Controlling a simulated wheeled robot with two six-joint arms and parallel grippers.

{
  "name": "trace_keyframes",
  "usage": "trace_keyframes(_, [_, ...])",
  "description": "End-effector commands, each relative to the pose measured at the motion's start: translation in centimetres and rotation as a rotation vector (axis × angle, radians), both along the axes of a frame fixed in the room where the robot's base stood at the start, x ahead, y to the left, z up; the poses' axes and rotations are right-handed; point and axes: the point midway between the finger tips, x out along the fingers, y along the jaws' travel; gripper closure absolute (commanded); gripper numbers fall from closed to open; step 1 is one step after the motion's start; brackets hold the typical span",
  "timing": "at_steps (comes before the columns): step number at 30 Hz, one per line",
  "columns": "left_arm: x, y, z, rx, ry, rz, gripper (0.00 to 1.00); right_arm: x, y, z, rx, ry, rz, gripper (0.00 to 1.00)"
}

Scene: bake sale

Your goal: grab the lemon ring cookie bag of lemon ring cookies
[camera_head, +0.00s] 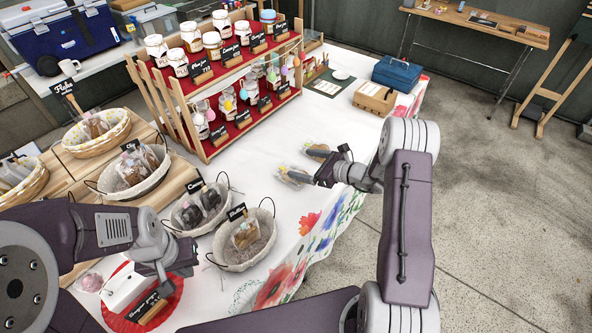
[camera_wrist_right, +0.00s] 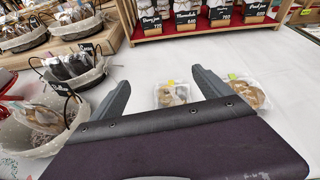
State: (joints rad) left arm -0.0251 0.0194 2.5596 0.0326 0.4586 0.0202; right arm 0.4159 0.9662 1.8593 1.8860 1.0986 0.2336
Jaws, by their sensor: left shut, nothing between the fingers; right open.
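Two clear bags of cookies lie flat on the white tablecloth. I cannot read a label to tell which holds lemon ring cookies. The nearer bag (camera_head: 292,175) has a yellow tag and shows between my fingers in the right wrist view (camera_wrist_right: 172,95). The farther bag (camera_head: 317,152) holds golden-brown cookies and lies right of the fingers in the right wrist view (camera_wrist_right: 248,93). My right gripper (camera_head: 328,166) is open and empty, close to both bags; it also shows in the right wrist view (camera_wrist_right: 160,92). My left gripper (camera_head: 160,277) is shut and empty over the near left table.
A wooden rack (camera_head: 205,150) of jars stands beyond the bags. Lined baskets, including one with a bag (camera_head: 262,252), stand to the left. A wooden box (camera_head: 375,98) and blue case (camera_head: 397,74) sit at the back right. Bare cloth surrounds the bags.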

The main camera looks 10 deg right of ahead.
Motion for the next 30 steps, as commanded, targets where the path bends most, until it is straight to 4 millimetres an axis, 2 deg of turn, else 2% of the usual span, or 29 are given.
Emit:
trace_keyframes(1, [0.0,0.0,-1.5,0.0,0.0,0.0,1.0,-0.4,-0.8,-2.9,0.01,0.024,-0.018,0.11])
trace_keyframes(3, [0.0,0.0,-2.3,0.0,0.0,0.0,1.0,-1.1,-1.6,-5.1,0.024,0.053,-0.041,0.11])
trace_keyframes(6, [-0.1,0.0,-3.1,0.0,0.001,0.0,1.0,-1.7,-2.6,-7.2,0.037,0.079,-0.067,0.11])
trace_keyframes(10, [-0.1,0.0,-3.3,0.0,0.0,0.0,1.0,-1.8,-3.3,-7.6,0.038,0.083,-0.081,0.11])
trace_keyframes(13, [0.0,0.0,-3.2,0.0,0.0,0.0,1.0,-1.6,-3.1,-7.6,0.038,0.083,-0.08,0.11])
trace_keyframes(19, [0.0,0.0,-3.3,0.0,0.0,0.0,1.0,0.6,-1.3,-8.7,0.038,0.082,-0.077,0.11])
trace_keyframes(25, [0.0,0.0,-3.3,0.0,0.0,0.0,1.0,1.3,-0.9,-9.1,0.037,0.082,-0.078,0.11])
trace_keyframes(30, [0.0,0.0,-3.6,0.0,0.0,0.0,1.0,3.7,0.6,-10.6,0.037,0.082,-0.076,0.11])
